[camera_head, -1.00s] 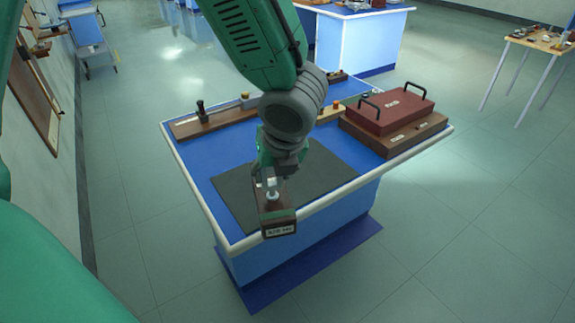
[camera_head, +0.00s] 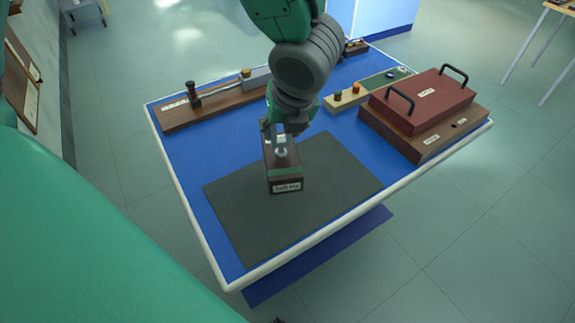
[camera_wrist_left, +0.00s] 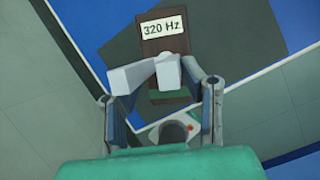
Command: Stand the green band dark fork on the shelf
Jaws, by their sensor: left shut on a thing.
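The green band dark fork (camera_head: 285,181) is a dark wooden box with a green band near its labelled end and pale metal on top. My left gripper (camera_head: 280,139) is shut on the metal part, with the box below it over the dark mat (camera_head: 325,190). I cannot tell whether the box touches the mat. In the left wrist view the box (camera_wrist_left: 150,48) shows a label reading 320 Hz, and the left gripper (camera_wrist_left: 160,90) has a finger on each side of the pale metal. My right gripper is not in view. No shelf is clearly seen.
The mat lies on a blue bench (camera_head: 185,160) with a pale rim. A long wooden instrument base (camera_head: 222,108) is at the back left. A red case with black handles (camera_head: 425,98) stands on a brown base at the right. Much of the mat is clear.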

